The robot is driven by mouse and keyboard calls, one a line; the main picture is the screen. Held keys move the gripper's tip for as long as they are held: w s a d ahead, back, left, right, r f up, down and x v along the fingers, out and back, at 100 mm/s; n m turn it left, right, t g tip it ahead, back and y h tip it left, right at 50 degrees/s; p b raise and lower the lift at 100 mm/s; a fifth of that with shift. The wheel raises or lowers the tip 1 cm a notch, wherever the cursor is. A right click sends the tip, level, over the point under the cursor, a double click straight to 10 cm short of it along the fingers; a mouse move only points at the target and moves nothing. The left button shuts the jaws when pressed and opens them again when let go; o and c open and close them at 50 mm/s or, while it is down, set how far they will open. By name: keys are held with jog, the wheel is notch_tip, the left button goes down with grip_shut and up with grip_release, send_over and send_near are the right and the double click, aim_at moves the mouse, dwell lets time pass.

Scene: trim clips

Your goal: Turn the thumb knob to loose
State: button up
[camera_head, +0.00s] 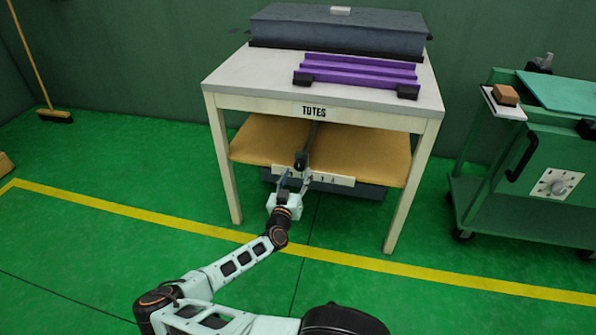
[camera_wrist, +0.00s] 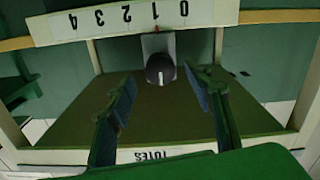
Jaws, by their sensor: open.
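A dark, rounded knob (camera_head: 300,160) sits under the tabletop, at the front of the tan lower shelf. In the wrist view the knob (camera_wrist: 160,68) is black with a pale mark on its face, in front of a grey plate with a small orange mark above. I cannot read a loose setting on it. My gripper (camera_head: 293,181) is just in front of the knob. In the wrist view my gripper (camera_wrist: 160,82) has its two fingers spread to either side of the knob, with gaps visible and nothing held.
A white numbered strip (camera_wrist: 130,20) lies close by the knob. The white table (camera_head: 225,84) bears purple rails (camera_head: 360,70) and a dark grey case (camera_head: 335,35). A green cart (camera_head: 540,150) with a dial (camera_head: 556,184) stands right.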

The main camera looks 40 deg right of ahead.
jog(key=v, duration=0.9)
